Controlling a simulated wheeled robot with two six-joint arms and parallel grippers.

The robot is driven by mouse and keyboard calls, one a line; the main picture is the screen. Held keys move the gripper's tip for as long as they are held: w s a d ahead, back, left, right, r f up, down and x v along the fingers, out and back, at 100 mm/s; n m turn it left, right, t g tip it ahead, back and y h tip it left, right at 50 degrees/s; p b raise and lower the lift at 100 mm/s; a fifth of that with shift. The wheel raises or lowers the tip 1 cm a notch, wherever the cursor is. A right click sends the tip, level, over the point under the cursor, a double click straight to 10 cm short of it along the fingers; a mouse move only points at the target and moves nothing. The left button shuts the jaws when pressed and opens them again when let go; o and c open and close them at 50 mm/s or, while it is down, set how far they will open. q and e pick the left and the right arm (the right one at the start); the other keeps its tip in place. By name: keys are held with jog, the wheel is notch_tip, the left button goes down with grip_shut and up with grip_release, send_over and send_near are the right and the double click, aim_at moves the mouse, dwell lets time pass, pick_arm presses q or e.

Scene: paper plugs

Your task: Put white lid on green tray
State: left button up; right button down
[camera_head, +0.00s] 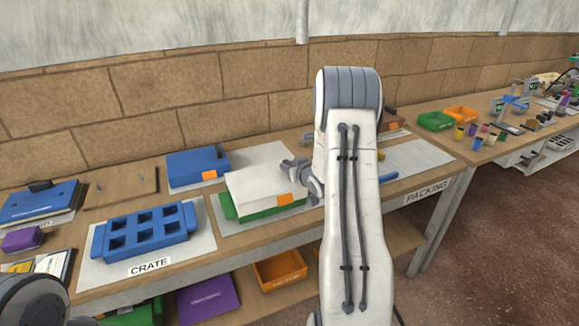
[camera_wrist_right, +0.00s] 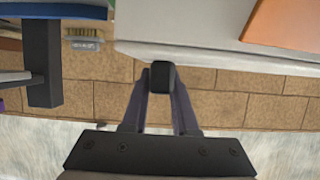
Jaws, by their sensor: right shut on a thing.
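The white lid (camera_head: 258,180) with an orange label is over the green tray (camera_head: 232,211) on the workbench. Green shows along the tray's front and left side below the lid; the rest of the tray is hidden. I cannot tell whether the lid rests on the tray or is held just above it. In the right wrist view, the fingertips (camera_wrist_right: 162,76) meet at the edge of the white lid (camera_wrist_right: 215,45). My left gripper is not in view.
A blue crate (camera_head: 190,221) with square openings stands to the left on a white mat. A blue box (camera_head: 195,163) is behind the lid. A packing mat (camera_head: 415,158) lies to the right. An orange bin (camera_head: 279,270) sits on the shelf below. My right arm hides the middle.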

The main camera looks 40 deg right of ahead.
jog(key=shift+f+b, duration=0.5)
jog(key=shift+f, duration=0.1)
dwell(0.5)
jog(key=c, duration=0.6)
grip_release()
jog(key=shift+s, duration=0.1)
jog(key=v, duration=1)
jog(key=shift+b, duration=0.35)
jog(key=shift+s+r, duration=0.1)
